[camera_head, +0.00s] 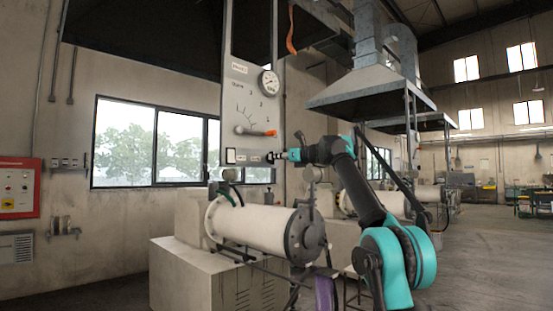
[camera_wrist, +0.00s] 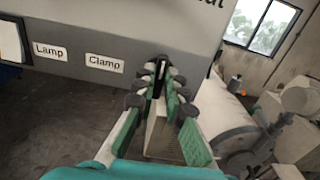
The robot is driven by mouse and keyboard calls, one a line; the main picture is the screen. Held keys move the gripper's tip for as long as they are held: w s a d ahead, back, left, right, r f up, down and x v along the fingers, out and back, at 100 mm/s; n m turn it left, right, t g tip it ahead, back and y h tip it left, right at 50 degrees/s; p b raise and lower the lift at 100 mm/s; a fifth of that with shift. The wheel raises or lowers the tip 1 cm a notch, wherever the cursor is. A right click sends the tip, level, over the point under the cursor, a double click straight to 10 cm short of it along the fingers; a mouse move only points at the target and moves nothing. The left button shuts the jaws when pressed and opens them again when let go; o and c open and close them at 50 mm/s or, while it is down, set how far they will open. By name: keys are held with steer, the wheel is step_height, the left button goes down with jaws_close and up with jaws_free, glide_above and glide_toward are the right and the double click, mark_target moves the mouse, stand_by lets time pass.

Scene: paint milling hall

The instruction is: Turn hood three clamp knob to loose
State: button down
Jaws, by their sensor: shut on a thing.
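The grey hood panel (camera_head: 245,90) hangs in the middle of the head view, with a round gauge, a numbered dial and an orange-tipped lever. In the wrist view its lower edge carries a Lamp label (camera_wrist: 50,51) and a Clamp label (camera_wrist: 105,63). A dark clamp knob (camera_wrist: 161,77) with a pale line stands right of the Clamp label. My gripper (camera_wrist: 160,84) is shut on this knob, its green-padded fingers on both sides. In the head view my gripper (camera_head: 277,156) is at the panel's lower right corner. Fingers hide much of the knob.
A cream mill drum (camera_head: 255,229) on a pale base (camera_head: 195,278) lies below my arm. A red control box (camera_head: 18,188) is on the left wall. More hoods (camera_head: 372,88) and mills stand behind to the right. Open floor (camera_head: 485,265) shows at the right.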

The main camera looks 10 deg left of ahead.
steer(key=shift+s+a+f+n, duration=0.1)
steer(key=shift+n, duration=2.85)
steer(key=shift+s+a+f+n, duration=0.1)
steer(key=shift+n, duration=2.9)
steer(key=shift+s+f+n, duration=0.1)
steer(key=shift+n, duration=2.85)
steer(key=c, duration=1.6)
jaws_free()
steer(key=shift+d, duration=0.1)
